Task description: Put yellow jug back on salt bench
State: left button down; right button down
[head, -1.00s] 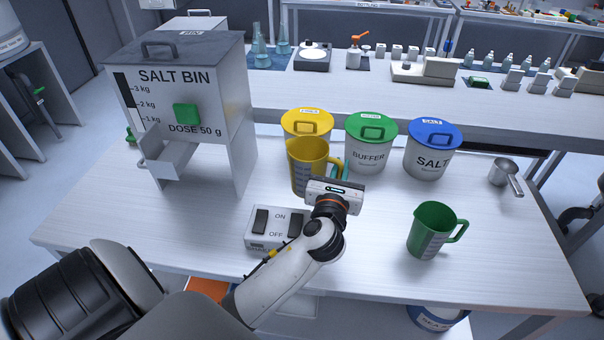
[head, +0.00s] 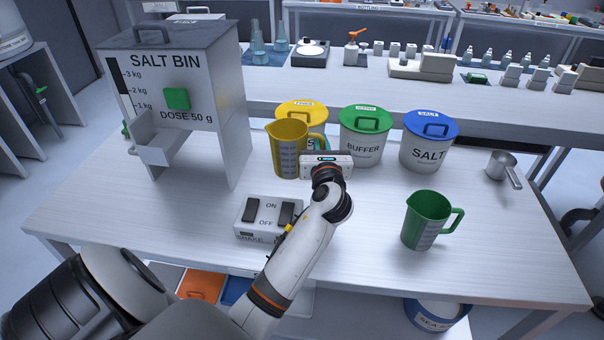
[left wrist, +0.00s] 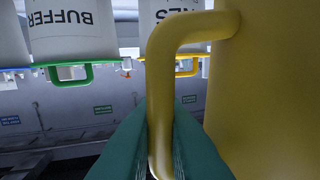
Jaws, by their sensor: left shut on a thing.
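The yellow jug (head: 289,150) is upright in front of the yellow-lidded tub on the salt bench (head: 370,262). I cannot tell whether its base touches the bench top. My left gripper (head: 319,146) is at the jug's right side, shut on its handle. In the left wrist view the yellow handle (left wrist: 160,85) runs down between the two teal fingers (left wrist: 160,140), with the jug's wall (left wrist: 265,90) at the right. The wrist partly hides the fingers in the head view. My right gripper is not in view.
The salt bin (head: 178,85) stands left of the jug, and the switch box (head: 268,218) is nearer. Behind are the yellow-lidded tub (head: 302,112), buffer tub (head: 365,135) and salt tub (head: 428,140). A green jug (head: 425,220) and metal scoop (head: 503,168) are at right.

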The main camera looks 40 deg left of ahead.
pick_arm(q)
notch_tip(320, 180, down, 10)
jog(key=shift+a+r+b, duration=0.15)
jog(key=shift+r+b, duration=0.05)
jog(key=shift+b, duration=0.9)
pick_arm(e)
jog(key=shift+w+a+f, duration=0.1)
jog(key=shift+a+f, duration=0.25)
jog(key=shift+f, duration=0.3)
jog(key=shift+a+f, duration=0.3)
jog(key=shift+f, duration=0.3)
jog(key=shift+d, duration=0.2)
pick_arm(q)
jog(key=c, duration=1.5)
grip_release()
jog(key=shift+f, duration=0.15)
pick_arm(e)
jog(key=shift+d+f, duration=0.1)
